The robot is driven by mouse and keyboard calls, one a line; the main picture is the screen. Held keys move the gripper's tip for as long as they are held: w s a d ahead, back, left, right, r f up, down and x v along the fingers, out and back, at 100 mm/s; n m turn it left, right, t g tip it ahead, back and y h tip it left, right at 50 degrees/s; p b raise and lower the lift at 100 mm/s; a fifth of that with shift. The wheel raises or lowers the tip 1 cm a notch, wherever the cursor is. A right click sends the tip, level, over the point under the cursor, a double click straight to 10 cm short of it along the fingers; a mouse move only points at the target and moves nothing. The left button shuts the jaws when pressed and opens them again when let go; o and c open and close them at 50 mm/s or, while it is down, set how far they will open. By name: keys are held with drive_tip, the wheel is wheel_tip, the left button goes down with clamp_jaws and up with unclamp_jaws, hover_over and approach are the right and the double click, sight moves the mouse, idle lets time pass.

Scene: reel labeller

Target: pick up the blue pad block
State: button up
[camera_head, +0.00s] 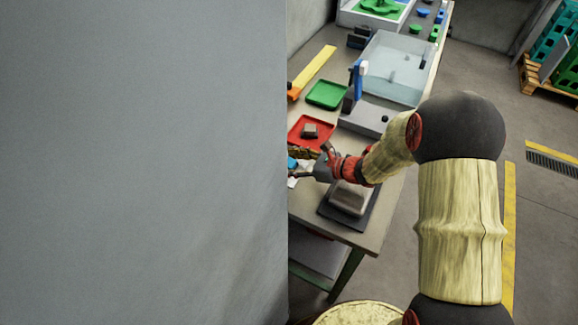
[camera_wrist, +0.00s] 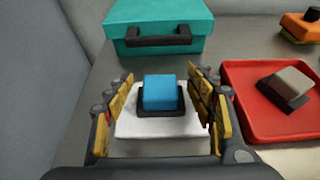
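The blue pad block (camera_wrist: 159,92) sits in a small black holder (camera_wrist: 147,113) on a white square base (camera_wrist: 157,126) on the table. In the wrist view my gripper (camera_wrist: 168,100) is open, with one finger on each side of the block and visible gaps between fingers and block. In the head view my gripper (camera_head: 318,167) is over the near left part of the table. A bit of blue (camera_head: 292,162) shows left of it there, partly cut off by the grey surface.
A red tray (camera_wrist: 270,127) with a grey-brown block (camera_wrist: 288,86) lies right of the fingers. A teal case (camera_wrist: 160,27) stands behind the pad block. A green tray (camera_head: 326,94) lies farther back. A grey wall-like surface (camera_head: 140,160) fills the head view's left half.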

sight(290, 162)
drive_tip(key=c, duration=1)
drive_tip(key=shift+c, duration=0.3)
drive_tip(key=shift+r, duration=0.1)
drive_tip(key=shift+r+p, duration=0.35)
drive_tip(key=shift+r, duration=0.2)
wheel_tip(290, 162, up, 2)
drive_tip(key=shift+d+r+p, duration=0.15)
drive_tip(key=shift+r+p, duration=0.1)
drive_tip(key=shift+p, duration=0.4)
drive_tip(key=w+r+p+v, duration=0.1)
drive_tip(key=p+v, duration=0.1)
drive_tip(key=v, duration=0.6)
drive_tip(key=w+r+p+v, duration=0.1)
drive_tip(key=r+p+v, duration=0.1)
drive_tip(key=v, duration=0.6)
